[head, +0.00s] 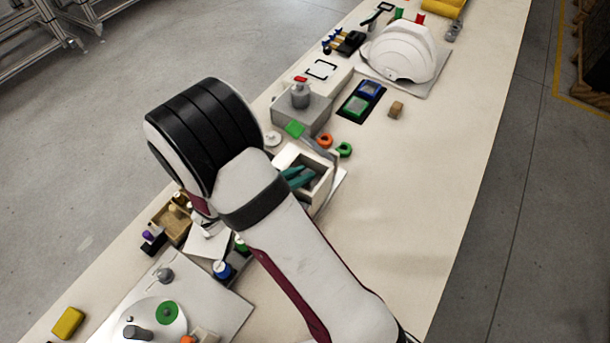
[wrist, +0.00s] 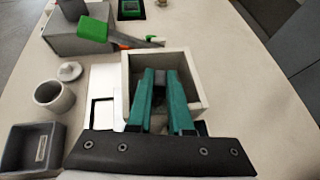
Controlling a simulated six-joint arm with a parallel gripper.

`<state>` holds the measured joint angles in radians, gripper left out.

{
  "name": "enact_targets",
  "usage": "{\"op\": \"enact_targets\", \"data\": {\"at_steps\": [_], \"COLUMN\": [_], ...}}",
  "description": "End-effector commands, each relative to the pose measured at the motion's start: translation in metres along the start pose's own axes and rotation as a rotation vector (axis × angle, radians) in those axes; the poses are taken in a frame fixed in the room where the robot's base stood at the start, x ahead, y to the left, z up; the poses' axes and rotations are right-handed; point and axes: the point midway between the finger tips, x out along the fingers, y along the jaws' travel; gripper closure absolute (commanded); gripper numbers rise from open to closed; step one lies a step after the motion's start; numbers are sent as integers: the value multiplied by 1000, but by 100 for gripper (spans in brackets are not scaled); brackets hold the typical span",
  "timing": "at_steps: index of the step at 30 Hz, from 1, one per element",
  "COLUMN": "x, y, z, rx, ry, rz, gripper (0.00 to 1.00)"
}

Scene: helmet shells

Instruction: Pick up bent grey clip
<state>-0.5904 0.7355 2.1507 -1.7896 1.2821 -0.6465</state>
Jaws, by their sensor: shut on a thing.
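My gripper (wrist: 161,80) has teal fingers that reach into an open white box (wrist: 195,62) in the wrist view. The fingers are close together, shut on a small dark grey piece (wrist: 159,98) between them, which looks like the bent grey clip. Its bend and most of its shape are hidden by the fingers. In the head view the teal fingers of my gripper (head: 298,178) show over the white box (head: 322,187), and the clip cannot be made out there.
A grey block (wrist: 85,42) with a green piece (wrist: 94,29) stands beyond the box. A grey cup (wrist: 54,97) and a dark grey tray (wrist: 28,150) stand left of it. A white helmet shell (head: 400,52) is at the far end. The table right of the box is clear.

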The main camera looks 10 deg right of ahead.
Motion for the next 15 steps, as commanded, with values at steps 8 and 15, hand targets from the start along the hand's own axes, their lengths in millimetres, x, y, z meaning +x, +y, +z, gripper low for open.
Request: {"op": "enact_targets", "data": {"at_steps": [8, 15], "x": [-5, -18], "y": [0, -12], "z": [9, 47], "rx": [2, 3], "ry": [0, -1], "rz": [0, -2], "gripper": [100, 100]}}
